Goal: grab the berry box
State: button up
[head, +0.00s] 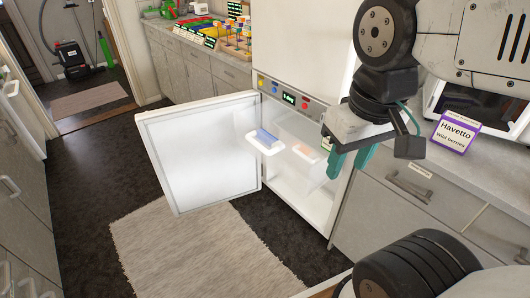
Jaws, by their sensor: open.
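The berry box (455,136) is a purple and white carton marked "Havetto Wild berries". It stands upright on the counter at the right, in front of a white appliance. My gripper (351,161), with teal fingers, hangs in front of the open cabinet's right side, to the left of the box and slightly lower in the picture. Its fingers are apart, with nothing seen between them. The gripper and the box are apart. The lower part of the box's back is hidden.
A white cabinet door (200,150) stands wide open to the left, with pale drawers or bins inside. The grey counter (400,160) holds the white appliance (470,103). Drawers with handles lie below. A rug (200,250) covers the floor. Colourful items (232,38) stand on the far counter.

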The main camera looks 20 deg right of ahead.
aim_at(455, 132)
jog(key=z, duration=1.55)
jog(key=k, duration=0.6)
jog(key=u, duration=0.45)
jog(key=i, duration=1.05)
jog(key=u, duration=0.35)
